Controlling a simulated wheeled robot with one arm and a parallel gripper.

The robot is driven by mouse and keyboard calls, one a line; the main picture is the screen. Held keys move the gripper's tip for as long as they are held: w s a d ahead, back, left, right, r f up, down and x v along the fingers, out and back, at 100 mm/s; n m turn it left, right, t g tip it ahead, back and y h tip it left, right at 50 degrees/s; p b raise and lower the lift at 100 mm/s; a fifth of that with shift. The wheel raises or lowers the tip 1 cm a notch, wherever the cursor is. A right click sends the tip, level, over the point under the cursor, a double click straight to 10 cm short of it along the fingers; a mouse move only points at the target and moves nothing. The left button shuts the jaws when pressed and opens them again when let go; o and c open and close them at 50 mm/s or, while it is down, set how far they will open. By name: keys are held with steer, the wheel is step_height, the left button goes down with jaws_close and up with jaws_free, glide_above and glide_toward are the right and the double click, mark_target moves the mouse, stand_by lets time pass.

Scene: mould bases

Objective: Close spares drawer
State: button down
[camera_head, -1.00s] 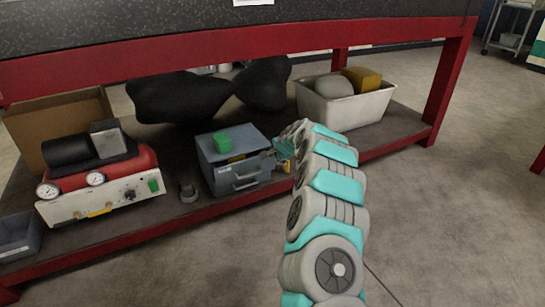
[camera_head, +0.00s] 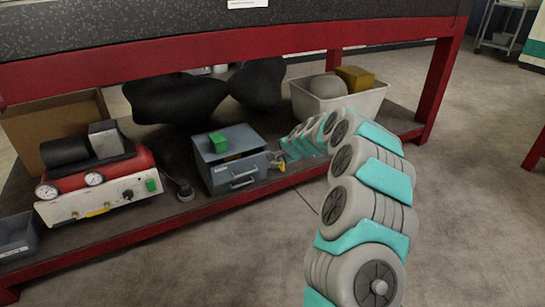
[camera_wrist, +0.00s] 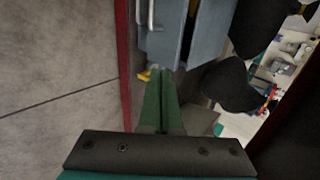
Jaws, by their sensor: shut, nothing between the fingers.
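The spares drawer is in a small blue-grey cabinet (camera_head: 238,140) on the lower shelf. Its front (camera_head: 240,178) with a metal handle faces the aisle and appears to stand out a little from the body. A green block (camera_head: 218,142) sits on top. In the wrist view the drawer front (camera_wrist: 165,42) is at the top, with a dark gap between it and the cabinet body (camera_wrist: 209,35). My gripper (camera_wrist: 163,80) is shut and empty, its green fingers pointing toward the cabinet. In the head view it is beside the cabinet's right side; its tips are hard to make out.
A red and white gauge unit (camera_head: 98,195) stands left of the cabinet. Black rounded shapes (camera_head: 180,98) lie behind. A white bin (camera_head: 337,103) is to the right. The red shelf edge (camera_head: 100,245) runs in front. A small yellow item (camera_wrist: 143,75) is near my fingertips.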

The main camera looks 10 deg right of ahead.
steer(key=a+v, duration=0.1)
steer(key=v, duration=0.2)
steer(key=t+y+p, duration=0.1)
steer(key=t+p, duration=0.1)
steer(key=t, duration=0.3)
glide_toward(253, 158)
steer(key=shift+y, duration=0.3)
steer(key=x, duration=0.5)
steer(key=shift+d+f, duration=0.1)
steer(key=shift+f, duration=0.25)
steer(key=shift+w+a+r, duration=0.1)
steer(key=shift+w+a, duration=0.1)
steer(key=shift+w, duration=0.5)
